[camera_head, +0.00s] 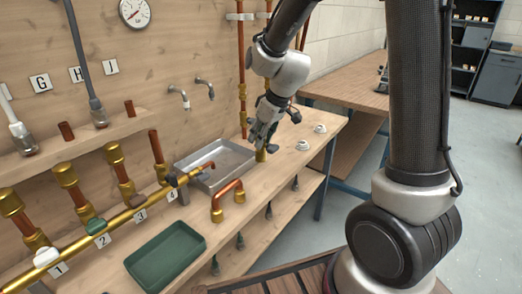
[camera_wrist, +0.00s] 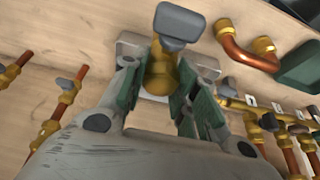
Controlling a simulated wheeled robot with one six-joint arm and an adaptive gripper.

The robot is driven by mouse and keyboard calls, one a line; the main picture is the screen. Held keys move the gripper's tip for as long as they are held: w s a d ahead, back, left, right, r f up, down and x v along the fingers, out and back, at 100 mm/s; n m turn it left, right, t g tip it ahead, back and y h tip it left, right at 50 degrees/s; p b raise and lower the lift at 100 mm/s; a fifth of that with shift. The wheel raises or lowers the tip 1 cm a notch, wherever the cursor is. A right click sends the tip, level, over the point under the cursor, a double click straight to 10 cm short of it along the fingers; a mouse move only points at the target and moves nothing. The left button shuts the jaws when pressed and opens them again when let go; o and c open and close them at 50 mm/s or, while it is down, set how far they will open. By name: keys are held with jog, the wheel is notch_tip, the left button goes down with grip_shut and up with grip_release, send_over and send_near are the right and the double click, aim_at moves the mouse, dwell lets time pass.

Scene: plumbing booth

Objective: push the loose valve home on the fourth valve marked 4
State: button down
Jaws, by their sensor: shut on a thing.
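My gripper (camera_wrist: 158,98) is shut on a brass valve (camera_wrist: 160,72) with a grey lever handle (camera_wrist: 180,24); the green-padded fingers stand on both sides of its body. In the head view my gripper (camera_head: 262,136) is over the right part of the bench, with some brass (camera_head: 261,155) showing just below it. The brass manifold (camera_head: 122,219) runs along the bench at left, with tags 1 to 4. The tag 4 (camera_head: 172,194) is at its right end, close to a dark-handled fitting (camera_head: 172,179).
A grey metal sink tray (camera_head: 226,160) lies between manifold and gripper. A copper U-bend (camera_head: 228,198) and a green tray (camera_head: 166,255) stand in front of the manifold. White round mounts (camera_head: 303,145) sit at the bench's right. Vertical pipes (camera_head: 242,75) run up the wall behind my gripper.

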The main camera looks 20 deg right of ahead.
jog(key=shift+r, duration=2.7)
